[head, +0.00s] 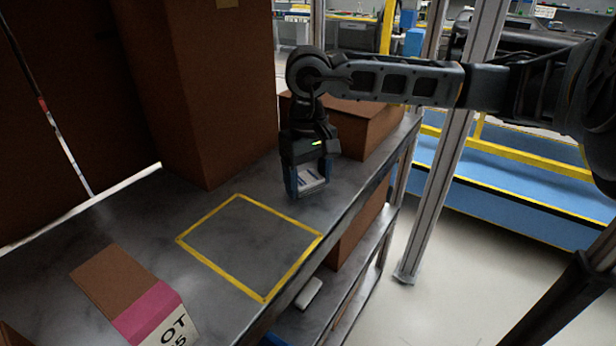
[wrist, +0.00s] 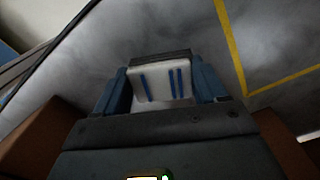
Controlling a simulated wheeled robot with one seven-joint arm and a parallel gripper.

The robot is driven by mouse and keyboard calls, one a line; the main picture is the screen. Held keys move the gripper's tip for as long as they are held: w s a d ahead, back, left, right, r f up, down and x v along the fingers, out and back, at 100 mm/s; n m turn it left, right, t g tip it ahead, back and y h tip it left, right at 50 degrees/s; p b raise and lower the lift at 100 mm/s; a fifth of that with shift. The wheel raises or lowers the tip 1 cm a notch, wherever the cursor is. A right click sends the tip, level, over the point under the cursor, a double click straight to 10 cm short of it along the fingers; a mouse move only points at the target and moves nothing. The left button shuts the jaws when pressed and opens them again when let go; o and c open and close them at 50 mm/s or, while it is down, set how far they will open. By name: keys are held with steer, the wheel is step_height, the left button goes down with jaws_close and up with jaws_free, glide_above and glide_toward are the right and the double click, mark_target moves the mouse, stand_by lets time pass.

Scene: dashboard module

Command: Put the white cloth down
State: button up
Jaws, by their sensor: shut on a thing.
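My gripper (head: 308,182) hangs pointing down over the grey shelf top (head: 350,205), near its right edge. It is shut on the white cloth (head: 311,178), a folded white block with blue stripes. In the wrist view the cloth (wrist: 160,84) sits between the two blue fingers of my gripper (wrist: 162,90). A yellow taped square (head: 238,196) on the shelf lies to the left of and nearer than the gripper, and it is empty. Whether the cloth touches the shelf I cannot tell.
A tall brown box (head: 215,90) stands behind the square, and a lower brown box (head: 365,125) stands behind my gripper. A brown and pink box (head: 125,285) lies at the front left. A small white item (head: 309,293) rests on the lower shelf.

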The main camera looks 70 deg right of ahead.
mark_target(309, 180)
steer(key=shift+f, duration=0.15)
steer(key=o, duration=1.1)
steer(key=shift+r, duration=0.2)
steer(key=shift+r, duration=0.2)
step_height(309, 180, up, 12)
steer(key=shift+f+b, duration=0.15)
steer(key=shift+b, duration=0.9)
steer(key=shift+s, duration=0.1)
